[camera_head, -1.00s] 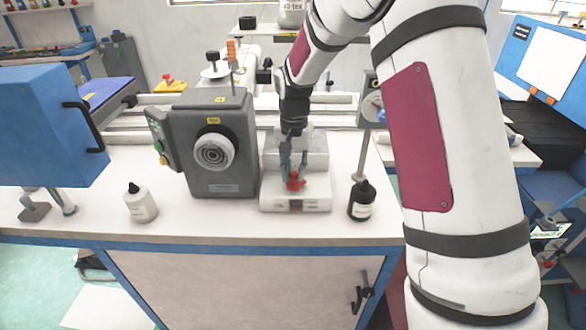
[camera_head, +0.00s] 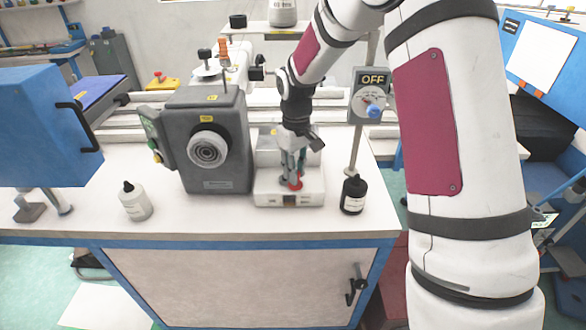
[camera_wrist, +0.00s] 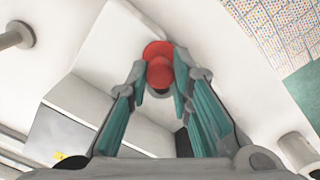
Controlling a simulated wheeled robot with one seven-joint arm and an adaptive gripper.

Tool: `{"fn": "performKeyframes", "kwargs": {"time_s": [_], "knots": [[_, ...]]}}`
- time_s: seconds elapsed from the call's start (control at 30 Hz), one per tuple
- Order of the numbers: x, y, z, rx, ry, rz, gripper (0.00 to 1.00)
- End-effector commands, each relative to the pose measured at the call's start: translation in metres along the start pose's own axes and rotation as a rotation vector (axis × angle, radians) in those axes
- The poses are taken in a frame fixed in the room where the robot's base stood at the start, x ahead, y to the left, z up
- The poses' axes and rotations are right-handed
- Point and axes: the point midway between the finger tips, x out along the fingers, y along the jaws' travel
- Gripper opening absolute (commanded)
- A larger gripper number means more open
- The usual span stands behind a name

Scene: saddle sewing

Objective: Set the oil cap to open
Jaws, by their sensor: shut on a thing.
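The oil cap is a small red knob (camera_head: 295,184) on the white base (camera_head: 272,198) of a grey and white machine on the bench. In the wrist view the red cap (camera_wrist: 158,66) sits between my two fingertips. My gripper (camera_head: 292,178), with its teal-lined fingers, reaches down over the base and is shut on the cap. In the head view the fingers cover part of the cap. I cannot tell from these views how far the cap is turned.
A grey machine with a round dial (camera_head: 207,149) stands just left of my gripper. A black bottle (camera_head: 353,195) stands close on the right, below a post with an OFF switch box (camera_head: 370,95). A white bottle (camera_head: 135,201) stands at the left. The front bench strip is clear.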

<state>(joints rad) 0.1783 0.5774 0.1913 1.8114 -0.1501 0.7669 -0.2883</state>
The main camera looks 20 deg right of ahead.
Motion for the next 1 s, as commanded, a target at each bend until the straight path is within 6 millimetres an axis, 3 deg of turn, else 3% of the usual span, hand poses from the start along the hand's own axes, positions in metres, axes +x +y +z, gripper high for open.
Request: {"fn": "performKeyframes", "kwargs": {"time_s": [0.5,1.0], "knots": [[-0.001,0.009,0.006,-0.381,0.001,0.000,0.00],[-0.001,0.012,0.006,-0.478,0.002,0.001,0.00]]}}
